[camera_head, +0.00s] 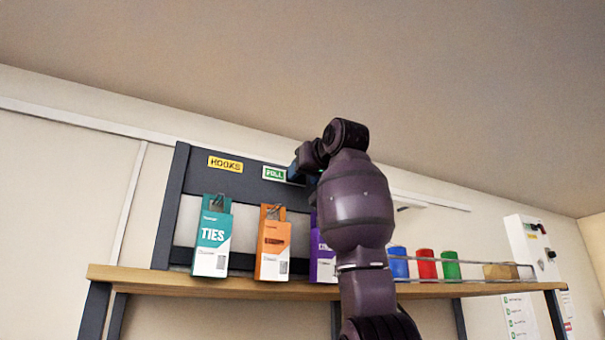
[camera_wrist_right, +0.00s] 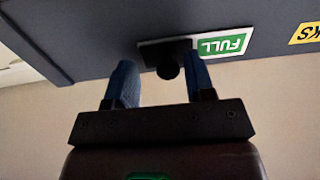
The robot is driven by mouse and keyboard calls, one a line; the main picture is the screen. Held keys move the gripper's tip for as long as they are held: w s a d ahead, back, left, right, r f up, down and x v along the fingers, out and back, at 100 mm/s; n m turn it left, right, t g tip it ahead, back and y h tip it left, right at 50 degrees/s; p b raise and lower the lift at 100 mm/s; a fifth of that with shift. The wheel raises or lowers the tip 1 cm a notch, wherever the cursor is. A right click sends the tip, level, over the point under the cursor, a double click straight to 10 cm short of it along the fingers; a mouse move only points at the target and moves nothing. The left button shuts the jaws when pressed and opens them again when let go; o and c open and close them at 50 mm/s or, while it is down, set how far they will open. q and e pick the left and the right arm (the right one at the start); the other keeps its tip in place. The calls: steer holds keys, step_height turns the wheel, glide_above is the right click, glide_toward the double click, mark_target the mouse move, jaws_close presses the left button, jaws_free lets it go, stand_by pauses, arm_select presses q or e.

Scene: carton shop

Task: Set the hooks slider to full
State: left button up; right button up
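A dark board (camera_head: 172,205) stands on the shelf, with a yellow HOOKS label (camera_head: 225,164) and a green-and-white FULL plate (camera_head: 275,173) at its top. In the right wrist view the FULL plate (camera_wrist_right: 222,45) appears upside down, with a dark round knob (camera_wrist_right: 169,66) at its left end. My right gripper (camera_head: 303,166) is at the right end of the plate in the head view. In the wrist view its blue fingers (camera_wrist_right: 160,78) are open, one on each side of the knob, with gaps showing. My arm hides the knob in the head view. My left gripper is not in view.
Blue, red (camera_head: 427,264) and green cylinders stand to the right behind a rail. A white wall box (camera_head: 530,250) is at far right.

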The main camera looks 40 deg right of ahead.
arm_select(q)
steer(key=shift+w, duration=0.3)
arm_select(e)
steer(key=shift+w+a, duration=0.15)
steer(key=shift+a, duration=0.05)
arm_select(q)
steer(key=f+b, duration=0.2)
steer(key=b, duration=0.1)
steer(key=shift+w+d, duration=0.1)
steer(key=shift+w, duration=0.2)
arm_select(e)
steer(key=v, duration=1.1)
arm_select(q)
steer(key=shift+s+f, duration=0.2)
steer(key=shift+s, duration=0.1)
arm_select(e)
steer(key=shift+d+f, duration=0.1)
steer(key=shift+d, duration=0.05)
steer(key=shift+w, duration=0.1)
